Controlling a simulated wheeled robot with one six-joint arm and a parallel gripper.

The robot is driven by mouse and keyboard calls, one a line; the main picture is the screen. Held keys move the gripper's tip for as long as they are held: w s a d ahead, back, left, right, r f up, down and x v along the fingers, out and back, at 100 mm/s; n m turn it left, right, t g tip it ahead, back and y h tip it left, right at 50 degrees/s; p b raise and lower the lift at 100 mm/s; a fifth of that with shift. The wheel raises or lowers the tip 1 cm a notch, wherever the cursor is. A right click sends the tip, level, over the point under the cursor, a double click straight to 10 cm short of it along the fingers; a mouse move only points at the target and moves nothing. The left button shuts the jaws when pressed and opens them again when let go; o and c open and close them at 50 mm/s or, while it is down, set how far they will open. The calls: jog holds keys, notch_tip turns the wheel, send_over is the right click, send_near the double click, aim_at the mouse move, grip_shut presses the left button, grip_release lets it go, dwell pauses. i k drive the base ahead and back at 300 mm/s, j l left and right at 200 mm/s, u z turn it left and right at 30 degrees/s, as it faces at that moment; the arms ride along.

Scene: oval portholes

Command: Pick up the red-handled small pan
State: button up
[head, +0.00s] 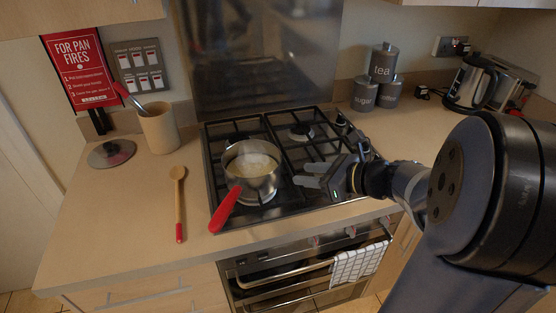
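The small pan (252,170) is silver, with a red handle (225,209) that points toward the front left of the picture. It stands upright on the left front burner of the black gas hob and holds something pale. My gripper (306,175) is to the right of the pan, over the hob. Its two grey fingers point left and are spread apart with nothing between them. A gap shows between the fingertips and the pan wall.
A wooden spoon (179,203) lies left of the hob (313,212). Grey canisters (364,95) and a kettle (469,86) stand behind. The front-left worktop (110,235) is clear.

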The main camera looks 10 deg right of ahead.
aim_at(252, 166)
jog(key=i+l+u, duration=0.25)
jog(key=l, duration=0.25)
jog(key=l+u, duration=0.25)
jog(key=l, duration=0.25)
jog(key=i+l+u, duration=0.2)
jog(key=l, duration=0.4)
jog(key=u, duration=0.7)
jog(key=k+j, duration=0.05)
